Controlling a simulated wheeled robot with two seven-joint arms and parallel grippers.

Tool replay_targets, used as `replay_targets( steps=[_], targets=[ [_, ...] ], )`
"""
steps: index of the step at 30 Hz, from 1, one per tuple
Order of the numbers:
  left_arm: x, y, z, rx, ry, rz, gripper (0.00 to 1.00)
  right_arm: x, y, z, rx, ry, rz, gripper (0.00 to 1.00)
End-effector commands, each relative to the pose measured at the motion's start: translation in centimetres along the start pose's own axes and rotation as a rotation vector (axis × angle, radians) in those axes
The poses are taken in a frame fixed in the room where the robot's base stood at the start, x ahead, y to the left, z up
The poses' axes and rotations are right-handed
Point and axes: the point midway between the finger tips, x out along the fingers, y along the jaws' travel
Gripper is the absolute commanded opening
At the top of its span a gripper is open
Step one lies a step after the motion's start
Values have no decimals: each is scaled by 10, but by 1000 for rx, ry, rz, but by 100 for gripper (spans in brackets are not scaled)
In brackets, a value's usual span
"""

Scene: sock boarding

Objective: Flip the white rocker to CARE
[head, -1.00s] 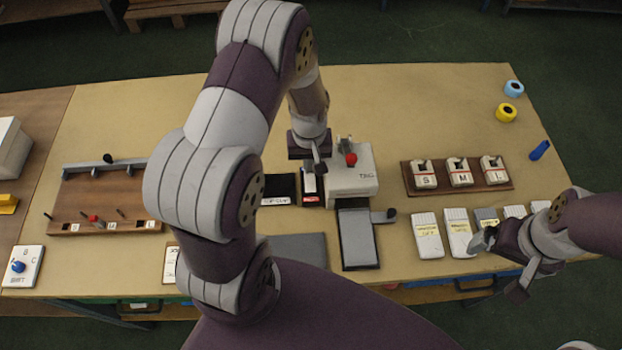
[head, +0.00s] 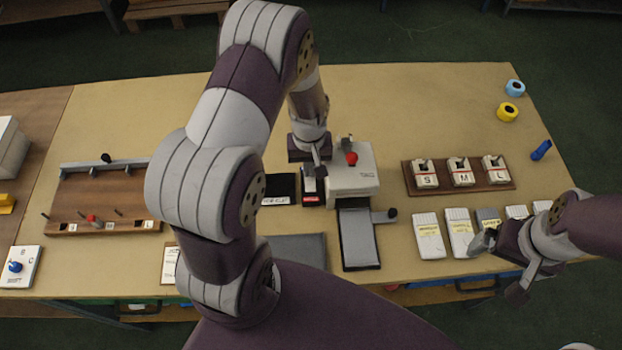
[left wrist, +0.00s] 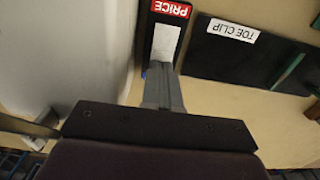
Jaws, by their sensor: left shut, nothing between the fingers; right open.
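The white tag machine (head: 352,184), with a red knob (head: 351,158) on top, stands near the table's middle. My left gripper (head: 318,170) is shut and empty, pointing down just left of the machine. In the left wrist view its fingertips (left wrist: 160,72) are beside the machine's pale side (left wrist: 65,50), at the end of a black PRICE holder (left wrist: 165,15) with a white piece (left wrist: 163,42) in it. Contact cannot be told. My right gripper (head: 500,264) is open, near the white packs at the right.
A black TOE CLIP holder (head: 278,189) lies left of the PRICE holder. A dark plate (head: 358,238) lies in front of the machine. A wooden rack (head: 459,187) holds S, M and L blocks. White packs (head: 429,236) lie at front right.

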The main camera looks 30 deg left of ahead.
Motion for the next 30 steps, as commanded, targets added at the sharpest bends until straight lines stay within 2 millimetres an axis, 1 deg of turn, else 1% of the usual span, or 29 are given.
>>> replay_targets(
  steps=[10, 14, 30],
  targets=[
    [6, 0, 1, 0, -2, -1, 0, 4, 0, 0, 0, 0, 0, 100],
    [2, 0, 1, 0, -2, -1, 0, 0, 0, 0, 0, 0, 0, 100],
    [-57, 0, 1, 0, -2, -1, 0, -55, 0, -7, 0, 0, 0, 100]
  ],
)
